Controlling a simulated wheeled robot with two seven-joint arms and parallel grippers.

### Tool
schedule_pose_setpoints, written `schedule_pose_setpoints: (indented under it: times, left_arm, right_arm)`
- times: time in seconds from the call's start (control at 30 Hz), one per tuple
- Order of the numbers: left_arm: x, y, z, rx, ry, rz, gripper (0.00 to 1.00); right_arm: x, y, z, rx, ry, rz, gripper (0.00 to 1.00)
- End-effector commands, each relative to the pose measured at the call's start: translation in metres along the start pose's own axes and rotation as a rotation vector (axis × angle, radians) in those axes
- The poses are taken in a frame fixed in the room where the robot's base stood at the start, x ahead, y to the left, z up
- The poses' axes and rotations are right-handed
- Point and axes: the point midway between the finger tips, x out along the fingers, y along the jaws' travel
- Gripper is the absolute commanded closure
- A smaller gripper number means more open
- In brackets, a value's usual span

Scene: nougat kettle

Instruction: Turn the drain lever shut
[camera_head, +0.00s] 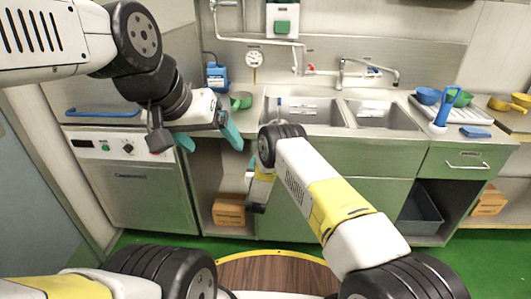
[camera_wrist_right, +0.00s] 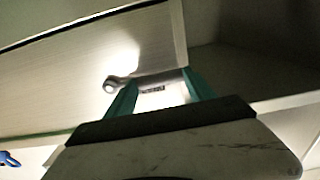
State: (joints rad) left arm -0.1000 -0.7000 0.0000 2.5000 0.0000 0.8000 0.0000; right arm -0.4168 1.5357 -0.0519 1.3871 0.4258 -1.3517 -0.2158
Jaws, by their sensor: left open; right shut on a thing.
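The drain lever (camera_wrist_right: 140,79) shows in the right wrist view as a short grey bar with a rounded end at its left. My right gripper (camera_wrist_right: 161,91) has its teal fingers on either side of the bar and is shut on it. In the head view my right gripper (camera_head: 252,178) hangs in front of the sink cabinet, mostly hidden by its own wrist, and I cannot make out the lever there. My left gripper (camera_head: 208,137) is open and empty, with its teal fingers apart, near the counter's front edge left of the sink.
The double sink (camera_head: 383,117) is set in the steel counter. A dishwasher (camera_head: 140,190) with a blue handle stands at left. A green pan (camera_head: 241,100) and a blue bottle (camera_head: 217,77) are behind my left gripper. A cardboard box (camera_head: 229,209) sits on the low shelf.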

Motion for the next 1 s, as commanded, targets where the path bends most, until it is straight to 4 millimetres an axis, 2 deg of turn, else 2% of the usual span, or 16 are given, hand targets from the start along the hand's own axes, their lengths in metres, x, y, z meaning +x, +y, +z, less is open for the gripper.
schedule_pose_setpoints:
  times: [0.07,0.1,0.2,0.57,0.67,1.0]
  left_arm:
    - [0.0,0.0,0.0,0.0,0.0,0.0,0.15]
    - [0.0,0.0,0.0,0.0,0.0,0.0,0.15]
    - [0.0,0.0,0.0,0.0,0.0,0.0,0.15]
    - [0.0,0.0,0.0,0.0,0.0,0.0,0.15]
    - [0.0,0.0,0.0,0.0,0.0,0.0,0.15]
    - [0.0,0.0,0.0,0.0,0.0,0.0,0.15]
  right_arm:
    - [-0.002,0.0,0.003,-0.005,-0.007,-0.002,1.0]
    - [-0.002,0.0,0.003,-0.006,-0.007,-0.002,0.35]
    - [-0.002,0.0,0.003,-0.005,-0.006,-0.002,0.16]
    - [-0.004,0.0,0.001,-0.002,-0.003,-0.001,0.15]
    - [-0.014,-0.001,0.002,-0.003,-0.005,-0.002,0.15]
    - [-0.068,-0.001,0.002,-0.004,-0.006,-0.002,0.15]
